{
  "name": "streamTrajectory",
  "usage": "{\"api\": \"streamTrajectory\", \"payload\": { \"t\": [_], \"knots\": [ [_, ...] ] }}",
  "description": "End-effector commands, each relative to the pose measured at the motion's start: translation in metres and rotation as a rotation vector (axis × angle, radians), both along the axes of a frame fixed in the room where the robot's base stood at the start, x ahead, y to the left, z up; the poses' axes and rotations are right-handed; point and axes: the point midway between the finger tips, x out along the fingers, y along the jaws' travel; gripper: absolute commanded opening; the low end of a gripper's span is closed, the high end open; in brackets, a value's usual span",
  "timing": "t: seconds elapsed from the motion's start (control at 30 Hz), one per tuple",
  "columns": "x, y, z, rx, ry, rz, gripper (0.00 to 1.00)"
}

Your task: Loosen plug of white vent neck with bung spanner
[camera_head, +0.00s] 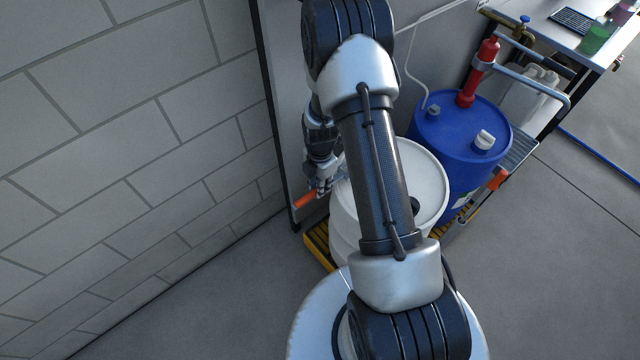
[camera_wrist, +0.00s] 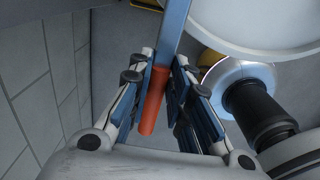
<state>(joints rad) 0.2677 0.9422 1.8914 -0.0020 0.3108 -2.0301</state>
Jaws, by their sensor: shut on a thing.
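My gripper (camera_head: 322,180) is shut on the bung spanner. In the wrist view, the spanner's orange handle (camera_wrist: 153,100) and flat blue-grey shaft (camera_wrist: 174,35) lie between the fingers (camera_wrist: 163,72). The handle also shows in the head view (camera_head: 306,200), at the left side of the white drum (camera_head: 430,172). A dark round plug or opening (camera_head: 414,206) shows at the right of the drum's top, beside my arm. My arm hides the middle of the top. The spanner's far end is out of the wrist view, and I cannot see it touching a plug.
A blue drum (camera_head: 462,165) with a white cap (camera_head: 484,140) and red pump (camera_head: 468,90) stands right of the white drum. Both stand over a yellow-edged grate (camera_head: 318,246). A block wall (camera_head: 130,140) is at left. A bench (camera_head: 560,45) is at upper right.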

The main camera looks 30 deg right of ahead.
Motion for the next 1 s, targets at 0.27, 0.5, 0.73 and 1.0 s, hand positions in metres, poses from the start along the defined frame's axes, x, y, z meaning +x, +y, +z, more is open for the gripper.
{"api": "streamTrajectory", "payload": {
  "t": [0.27,0.5,0.73,1.0],
  "knots": [
    [0.001,-0.001,0.000,0.000,-0.001,0.000,0.00],
    [0.001,-0.006,0.000,0.000,0.000,-0.001,0.00],
    [0.002,-0.011,0.000,0.000,0.000,0.000,0.00],
    [0.004,-0.016,0.000,-0.001,-0.001,-0.001,0.00]
  ]
}}
